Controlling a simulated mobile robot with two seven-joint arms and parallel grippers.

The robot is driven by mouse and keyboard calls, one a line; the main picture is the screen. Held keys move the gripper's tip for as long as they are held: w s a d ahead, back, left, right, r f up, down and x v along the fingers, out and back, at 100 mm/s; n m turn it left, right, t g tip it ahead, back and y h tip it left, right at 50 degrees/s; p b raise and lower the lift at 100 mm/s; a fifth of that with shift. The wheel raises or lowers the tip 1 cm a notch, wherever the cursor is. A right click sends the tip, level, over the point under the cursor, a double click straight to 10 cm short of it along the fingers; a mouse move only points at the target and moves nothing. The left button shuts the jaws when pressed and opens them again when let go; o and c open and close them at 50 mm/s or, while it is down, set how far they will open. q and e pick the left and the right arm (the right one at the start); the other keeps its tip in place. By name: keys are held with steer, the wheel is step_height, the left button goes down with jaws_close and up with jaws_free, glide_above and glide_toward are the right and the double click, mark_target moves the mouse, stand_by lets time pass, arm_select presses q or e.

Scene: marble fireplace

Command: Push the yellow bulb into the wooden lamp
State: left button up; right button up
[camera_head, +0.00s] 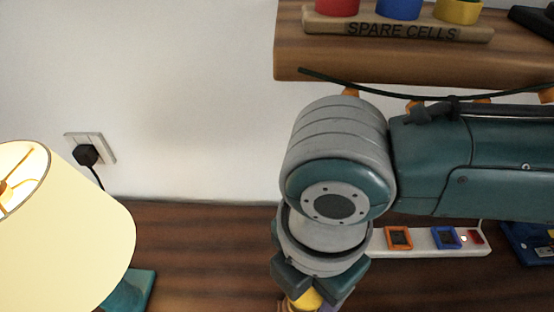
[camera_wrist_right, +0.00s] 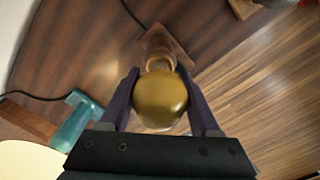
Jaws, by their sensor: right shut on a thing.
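The yellow bulb (camera_wrist_right: 160,100) is held between the fingers of my right gripper (camera_wrist_right: 162,88) in the wrist view. In the head view the bulb (camera_head: 307,299) shows at the bottom edge, between the fingers of my right gripper (camera_head: 308,294), which points down. My left gripper is not in view.
A lit lamp with a cream shade (camera_head: 75,235) and teal base (camera_head: 130,290) stands at left. A wall socket (camera_head: 91,148) holds a black plug. A white power strip (camera_head: 430,241) lies at right. A wooden shelf (camera_head: 300,62) carrying a "SPARE CELLS" holder (camera_head: 400,29) is above.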

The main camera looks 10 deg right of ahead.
steer(key=shift+f+b, duration=0.65)
steer(key=shift+f, duration=0.3)
stand_by(0.5)
steer(key=shift+f+p, duration=0.25)
steer(key=shift+p, duration=0.05)
stand_by(1.4)
steer(key=o, duration=1.4)
steer(key=shift+r, duration=0.15)
